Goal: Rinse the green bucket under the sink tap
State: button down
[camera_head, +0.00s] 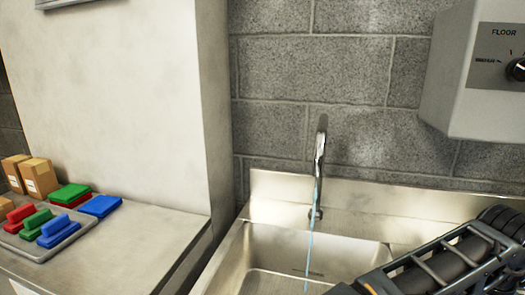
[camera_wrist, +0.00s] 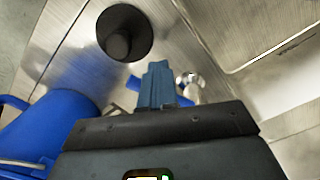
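No green bucket can be made out in either view. The metal sink (camera_head: 262,240) is at the bottom middle of the head view. Its tap (camera_head: 320,150) stands at the back, and a thin blue stream of water (camera_head: 311,240) falls from it into the basin. My arm reaches in from the right over the sink's front right; its end is cut off by the lower edge. In the wrist view my gripper (camera_wrist: 158,85) shows as a narrow blue-grey tip over metal. Whether it is one finger or two together is unclear, and I see nothing held.
A large blue rounded object (camera_wrist: 55,125) lies left in the wrist view, near a dark round opening (camera_wrist: 124,32). Left of the sink, a counter (camera_head: 120,255) bears a tray (camera_head: 40,250) of coloured blocks, pads and cardboard boxes (camera_head: 38,178). A grey wall box (camera_head: 485,75) hangs upper right.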

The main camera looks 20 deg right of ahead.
jog(key=shift+s+d+p, duration=0.25)
jog(key=shift+d, duration=0.2)
jog(key=shift+s+d+p, duration=0.2)
jog(key=shift+d, duration=0.25)
jog(key=shift+s+d+p, duration=0.2)
jog(key=shift+d+p, duration=0.25)
jog(key=shift+d, duration=0.6)
